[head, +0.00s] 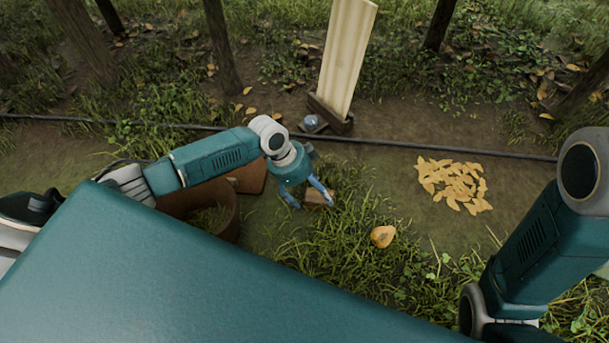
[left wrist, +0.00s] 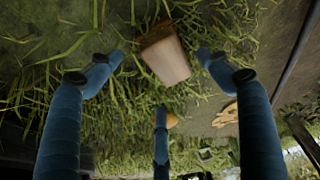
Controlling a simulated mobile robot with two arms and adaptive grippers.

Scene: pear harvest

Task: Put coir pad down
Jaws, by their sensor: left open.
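A small brown block (head: 318,197), which looks like the coir pad, lies on the grass by my left gripper (head: 309,194). In the left wrist view the block (left wrist: 165,58) sits between the spread blue fingertips of my left gripper (left wrist: 160,72), with gaps at both sides. The gripper is open. I cannot tell whether the block rests fully flat, as grass hides its lower edges. My right arm shows at the right, but its gripper is out of view.
A yellow pear (head: 382,237) lies on the grass right of the block. A pile of yellow leaves (head: 452,183) lies farther right. A black hose (head: 400,145) crosses behind. A pale upright board (head: 345,60) stands beyond it. A brown round container (head: 225,215) is left of my gripper.

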